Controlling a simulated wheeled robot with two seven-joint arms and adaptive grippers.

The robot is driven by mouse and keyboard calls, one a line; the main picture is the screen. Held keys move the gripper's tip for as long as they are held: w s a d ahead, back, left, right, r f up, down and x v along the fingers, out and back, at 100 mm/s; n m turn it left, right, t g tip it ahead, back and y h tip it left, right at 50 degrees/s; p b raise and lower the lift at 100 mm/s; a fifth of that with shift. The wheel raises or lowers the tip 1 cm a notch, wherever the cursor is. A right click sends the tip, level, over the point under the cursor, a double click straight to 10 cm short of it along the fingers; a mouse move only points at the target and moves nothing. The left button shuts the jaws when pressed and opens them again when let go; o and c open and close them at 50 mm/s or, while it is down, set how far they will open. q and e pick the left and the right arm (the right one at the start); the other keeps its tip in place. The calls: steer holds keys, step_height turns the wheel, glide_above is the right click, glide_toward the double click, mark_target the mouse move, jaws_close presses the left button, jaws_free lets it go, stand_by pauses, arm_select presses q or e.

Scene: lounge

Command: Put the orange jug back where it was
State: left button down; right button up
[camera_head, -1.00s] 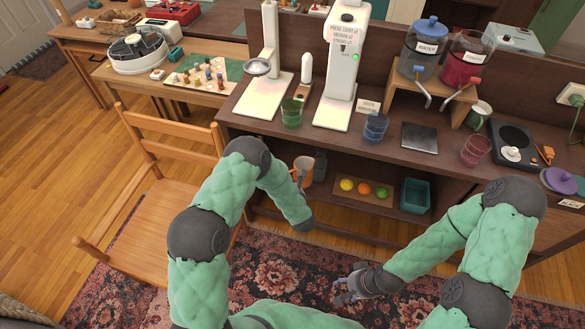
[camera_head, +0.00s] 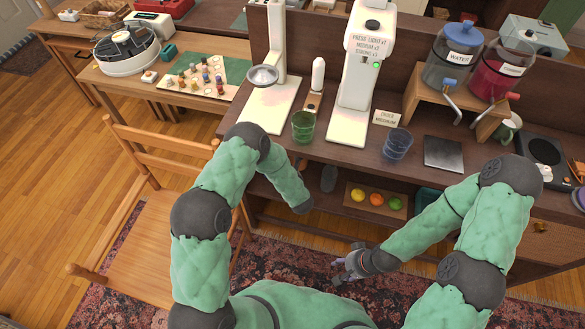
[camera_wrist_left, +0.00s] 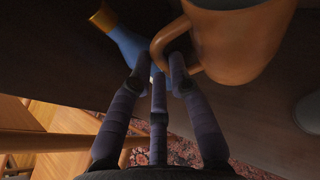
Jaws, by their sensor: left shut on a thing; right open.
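The orange jug (camera_wrist_left: 240,42) fills the upper right of the left wrist view, with its curved handle toward the middle. My left gripper (camera_wrist_left: 162,82) is shut on the handle, its dark fingertips close around the lower part. In the head view the left gripper is hidden behind its own forearm, and only a small orange patch (camera_head: 302,165) beside the arm may be the jug. Whether the jug touches a surface cannot be told. My right gripper (camera_head: 350,266) is open and empty, low in front of the cabinet, above the rug.
Green (camera_head: 303,126) and blue (camera_head: 397,145) cups stand on the counter above. A wooden chair (camera_head: 150,235) stands left of my left arm.

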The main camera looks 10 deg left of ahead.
arm_select(q)
step_height(320, 180, down, 10)
steer(key=b, duration=0.4)
steer(key=shift+r, duration=0.2)
steer(key=shift+r, duration=0.1)
steer(key=c, duration=1.6)
jaws_free()
steer(key=shift+f, duration=0.25)
steer(key=o, duration=0.4)
steer(key=shift+o, duration=0.2)
